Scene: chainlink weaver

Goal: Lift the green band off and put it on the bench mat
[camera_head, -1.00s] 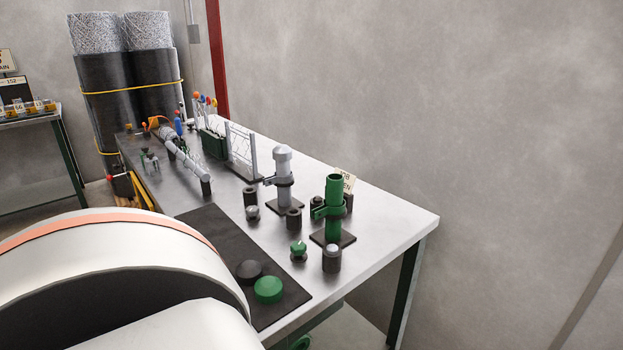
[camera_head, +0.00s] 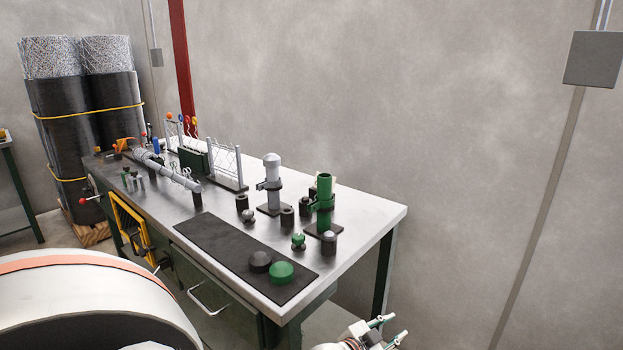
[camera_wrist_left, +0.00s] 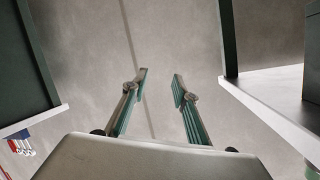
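The green band (camera_head: 318,204) sits around the green post (camera_head: 325,221), with a lug sticking out to the left. The post stands upright on a dark base plate near the bench's right end. The dark bench mat (camera_head: 213,243) lies along the bench's front edge.
A dark cap (camera_head: 260,261) and a green cap (camera_head: 281,273) are on the mat's right end. A grey post (camera_head: 272,183) stands left of the green one. Small knobs and dark cylinders surround both posts. The mat's left and middle parts are clear.

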